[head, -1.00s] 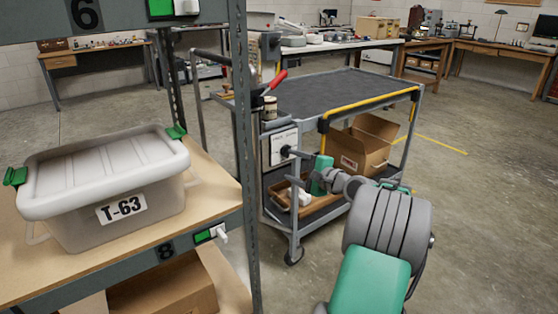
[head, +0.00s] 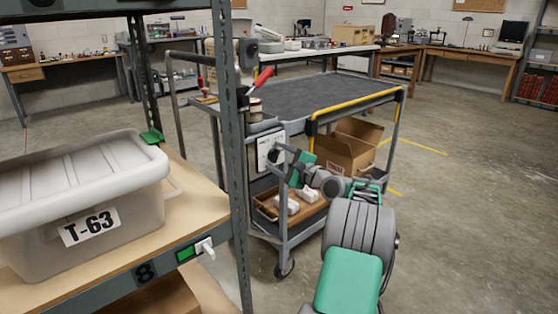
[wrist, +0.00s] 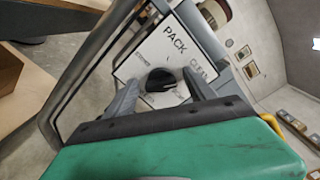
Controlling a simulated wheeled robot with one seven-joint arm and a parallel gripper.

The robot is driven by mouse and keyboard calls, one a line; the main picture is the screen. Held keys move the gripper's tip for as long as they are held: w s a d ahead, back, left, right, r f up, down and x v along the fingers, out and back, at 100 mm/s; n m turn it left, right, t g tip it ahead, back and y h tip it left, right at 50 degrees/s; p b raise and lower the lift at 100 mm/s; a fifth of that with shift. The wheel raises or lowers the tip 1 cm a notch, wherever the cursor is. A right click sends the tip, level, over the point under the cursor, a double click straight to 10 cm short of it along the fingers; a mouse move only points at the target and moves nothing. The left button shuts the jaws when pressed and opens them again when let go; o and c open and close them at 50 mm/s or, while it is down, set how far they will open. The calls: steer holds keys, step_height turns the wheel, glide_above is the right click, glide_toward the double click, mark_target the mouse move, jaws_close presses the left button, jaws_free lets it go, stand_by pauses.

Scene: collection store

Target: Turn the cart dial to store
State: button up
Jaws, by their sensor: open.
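The cart (head: 330,92) has a white dial plate (head: 263,146) on its near end, facing my gripper. In the wrist view the plate (wrist: 150,50) reads PACK, with CLEAN partly hidden at the right; other lettering is too small or covered to read. The black dial knob (wrist: 160,87) sits low on the plate, and I cannot tell where it points. My gripper (head: 282,154) is at the plate in the head view. In the wrist view my gripper (wrist: 160,80) is open, one finger each side of the knob; contact is not clear.
A shelf rack with a grey upright (head: 232,150) and a lidded tub T-63 (head: 90,200) stands close on the left. The cart's lower shelf holds a cardboard box (head: 345,155) and a wooden tray (head: 265,208) with white items. Floor at right is clear.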

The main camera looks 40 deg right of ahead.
steer(key=shift+c, duration=0.5)
steer(key=c, duration=1.2)
steer(key=shift+d, duration=0.15)
steer(key=shift+c, duration=0.4)
